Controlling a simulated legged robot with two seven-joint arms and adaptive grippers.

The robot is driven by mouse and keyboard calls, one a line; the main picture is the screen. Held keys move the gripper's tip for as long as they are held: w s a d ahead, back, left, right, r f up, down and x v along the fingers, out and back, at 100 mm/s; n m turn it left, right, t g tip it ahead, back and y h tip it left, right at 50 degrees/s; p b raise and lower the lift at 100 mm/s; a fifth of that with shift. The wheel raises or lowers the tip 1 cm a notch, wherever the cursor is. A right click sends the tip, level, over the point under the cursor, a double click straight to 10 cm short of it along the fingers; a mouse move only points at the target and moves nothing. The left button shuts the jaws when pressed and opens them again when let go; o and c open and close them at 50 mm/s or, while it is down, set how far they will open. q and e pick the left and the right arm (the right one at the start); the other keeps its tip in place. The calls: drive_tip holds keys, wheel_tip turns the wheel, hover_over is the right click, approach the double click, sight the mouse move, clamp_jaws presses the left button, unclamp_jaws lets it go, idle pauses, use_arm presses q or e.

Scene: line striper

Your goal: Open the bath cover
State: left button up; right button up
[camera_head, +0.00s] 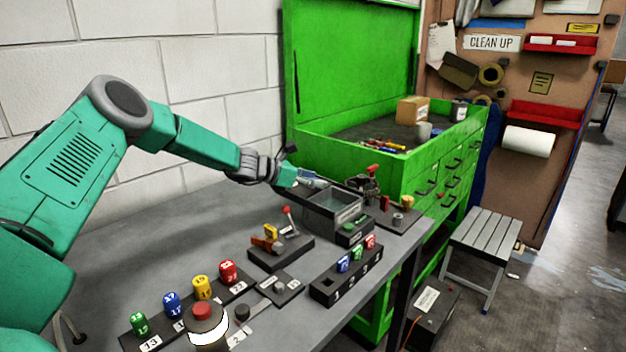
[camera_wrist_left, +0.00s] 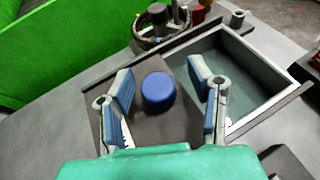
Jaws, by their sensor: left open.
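The bath (camera_head: 333,212) is a grey open-topped box near the far end of the table. In the left wrist view its inside (camera_wrist_left: 236,72) shows on the right. The bath cover (camera_wrist_left: 150,129) is a dark flat plate with a round blue knob (camera_wrist_left: 158,90), lying left of the visible opening. How far it still overlaps the bath is hidden by my fingers. My left gripper (camera_head: 310,182) is at the bath's far left edge. Its fingers are open, one on each side of the knob, with gaps visible. My right gripper is not in view.
A block with a green button (camera_head: 350,232) stands at the bath's right, and a red-handled device (camera_head: 368,185) behind it. A lever box (camera_head: 281,250) and numbered coloured caps (camera_head: 201,287) are nearer. A green tool cabinet (camera_head: 440,160) stands behind the table.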

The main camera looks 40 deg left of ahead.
use_arm(q)
drive_tip(key=shift+s+a, duration=0.15)
drive_tip(key=shift+a, duration=0.2)
drive_tip(key=d+v, duration=0.1)
drive_tip(key=v, duration=1)
drive_tip(key=shift+r, duration=0.35)
drive_tip(key=shift+s+a+f, duration=0.1)
drive_tip(key=shift+s, duration=0.05)
